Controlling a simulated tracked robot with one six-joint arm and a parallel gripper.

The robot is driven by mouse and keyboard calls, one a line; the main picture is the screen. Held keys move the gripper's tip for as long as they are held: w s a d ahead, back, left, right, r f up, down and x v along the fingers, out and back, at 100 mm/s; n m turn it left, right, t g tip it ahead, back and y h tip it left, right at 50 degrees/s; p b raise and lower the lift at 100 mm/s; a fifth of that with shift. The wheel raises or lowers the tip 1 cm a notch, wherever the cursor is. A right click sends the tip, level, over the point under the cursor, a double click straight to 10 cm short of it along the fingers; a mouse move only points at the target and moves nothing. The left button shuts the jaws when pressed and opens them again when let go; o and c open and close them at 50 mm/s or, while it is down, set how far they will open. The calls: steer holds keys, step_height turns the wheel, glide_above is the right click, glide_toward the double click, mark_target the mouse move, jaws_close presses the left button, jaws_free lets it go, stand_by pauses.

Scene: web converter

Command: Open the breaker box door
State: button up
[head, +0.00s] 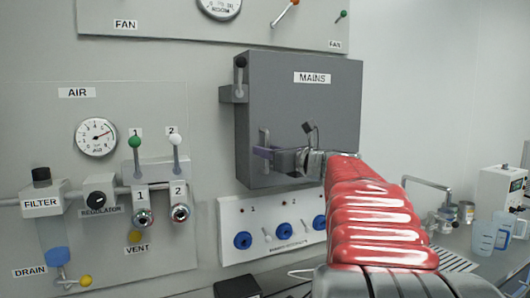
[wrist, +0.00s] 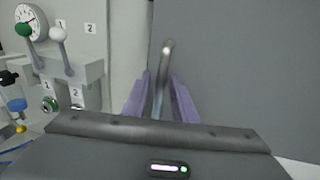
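The breaker box (head: 310,120) is a dark grey box labelled MAINS on the wall in the head view, and its door is closed. A grey bar handle (head: 264,138) stands upright near the door's lower left edge; in the wrist view the handle (wrist: 167,55) rises between my purple fingers. My gripper (head: 263,153) is at the handle's lower part, its fingers (wrist: 160,95) on either side of it. Narrow gaps seem to show between the fingers and the bar, so it looks open around the handle. The handle's lower end is partly hidden by my gripper.
A lever with a black knob (head: 240,63) sits on the box's left side. The AIR panel (head: 60,120) with its gauge and levers is to the left. A panel with blue sockets (head: 283,232) is below. A bench with jugs (head: 483,238) is at right.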

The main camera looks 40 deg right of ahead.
jaws_close()
steer(key=shift+s+a, duration=0.1)
stand_by(0.3)
steer(key=shift+s, duration=0.1)
